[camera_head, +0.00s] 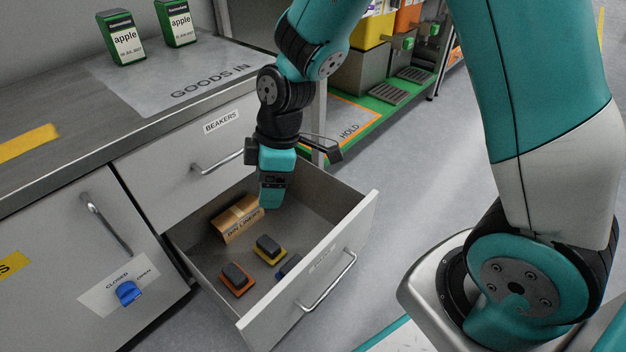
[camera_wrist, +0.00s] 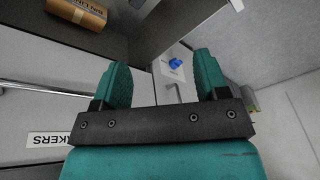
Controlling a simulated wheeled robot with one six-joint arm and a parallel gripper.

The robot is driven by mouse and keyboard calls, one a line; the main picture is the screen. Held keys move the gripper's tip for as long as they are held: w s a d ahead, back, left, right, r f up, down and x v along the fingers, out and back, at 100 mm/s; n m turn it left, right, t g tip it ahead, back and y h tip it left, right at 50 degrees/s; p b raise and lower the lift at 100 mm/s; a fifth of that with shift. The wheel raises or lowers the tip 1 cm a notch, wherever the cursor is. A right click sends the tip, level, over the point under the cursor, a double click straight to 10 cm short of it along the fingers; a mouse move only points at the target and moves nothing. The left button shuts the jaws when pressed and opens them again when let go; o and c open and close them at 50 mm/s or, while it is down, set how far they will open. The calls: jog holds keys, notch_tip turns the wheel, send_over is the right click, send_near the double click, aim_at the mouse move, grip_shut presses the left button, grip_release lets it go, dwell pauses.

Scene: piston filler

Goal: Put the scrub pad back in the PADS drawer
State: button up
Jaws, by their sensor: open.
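The lower drawer (camera_head: 346,226) is pulled open; its front label is too small to read. Inside it are a yellow pad with a dark grey top (camera_head: 269,249), an orange pad with a dark grey top (camera_head: 236,279) and a blue pad (camera_head: 288,266) partly hidden by the drawer front. I cannot tell which one the task means. My gripper (camera_head: 272,197) is over the open drawer, above the pads and beside the bin liners box. In the wrist view my gripper (camera_wrist: 162,68) is open with nothing between its fingers.
A brown BIN LINERS box (camera_head: 236,219) lies at the back of the drawer. The BEAKERS drawer (camera_head: 188,160) above is shut. Left is a cabinet door with a blue knob (camera_head: 128,292). Green apple containers (camera_head: 122,38) stand on the counter.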

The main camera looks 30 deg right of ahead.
jog(key=s+r+m+y, duration=0.1)
jog(key=s+r+m, duration=0.6)
jog(key=s+r, duration=0.8)
jog(key=shift+s+a+r, duration=0.2)
jog(key=shift+s+a, duration=0.05)
jog(key=shift+s, duration=0.7)
